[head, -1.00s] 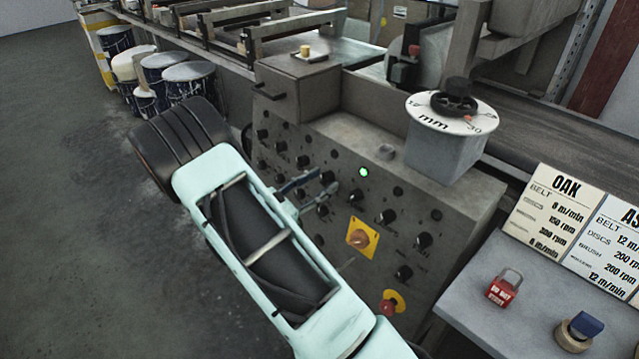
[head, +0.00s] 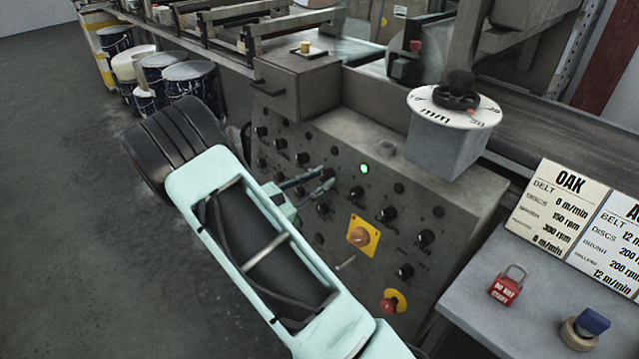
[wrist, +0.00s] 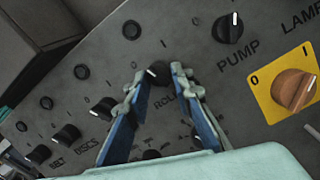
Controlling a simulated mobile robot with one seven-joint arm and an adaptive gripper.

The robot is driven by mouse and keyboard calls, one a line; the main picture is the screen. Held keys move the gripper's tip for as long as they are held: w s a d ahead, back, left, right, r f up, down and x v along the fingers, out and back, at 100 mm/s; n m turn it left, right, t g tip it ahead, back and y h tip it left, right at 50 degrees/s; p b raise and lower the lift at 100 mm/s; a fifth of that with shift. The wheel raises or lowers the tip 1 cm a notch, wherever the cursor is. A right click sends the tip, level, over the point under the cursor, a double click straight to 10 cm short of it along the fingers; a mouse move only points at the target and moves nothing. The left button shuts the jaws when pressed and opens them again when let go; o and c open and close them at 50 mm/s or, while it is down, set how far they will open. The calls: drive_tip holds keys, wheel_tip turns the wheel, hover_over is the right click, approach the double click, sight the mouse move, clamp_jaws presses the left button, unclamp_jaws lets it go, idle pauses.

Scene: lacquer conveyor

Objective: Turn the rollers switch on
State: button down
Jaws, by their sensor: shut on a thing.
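The rollers switch (wrist: 158,72) is a small black knob on the grey sloping panel. The partly covered lettering "ROL" shows below it in the wrist view, with marks 0 and I above it. A pale line shows on the knob's upper left side; its exact setting is hard to tell. My gripper (wrist: 159,77) has its two fingertips on either side of this knob and is shut on it. In the head view my gripper (head: 328,181) is at the middle of the panel, where its fingers and arm hide some knobs.
The pump knob (wrist: 228,28) is close to the right, with an orange switch on a yellow plate (wrist: 291,88) beyond it. The belt (wrist: 38,154) and discs (wrist: 66,135) knobs are to the left. A red emergency button (head: 393,301) is low on the panel. A green lamp (head: 364,169) is lit.

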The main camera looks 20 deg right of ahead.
drive_tip(key=m+b, duration=0.1)
drive_tip(key=m, duration=0.2)
drive_tip(key=m+g+b, duration=0.1)
drive_tip(key=m+b, duration=0.1)
drive_tip(key=m, duration=0.1)
drive_tip(key=shift+w+a+f+g, duration=0.1)
drive_tip(key=shift+w+g, duration=0.1)
drive_tip(key=shift+g, duration=0.1)
drive_tip(key=shift+m+g+b, duration=0.5)
drive_tip(key=shift+m+b, duration=0.75)
drive_tip(key=shift+m, duration=1.25)
drive_tip(key=shift+r, duration=0.2)
drive_tip(key=c, duration=1.7)
unclamp_jaws()
drive_tip(key=shift+a, duration=0.1)
drive_tip(key=v, duration=1.1)
drive_tip(key=shift+a, duration=0.4)
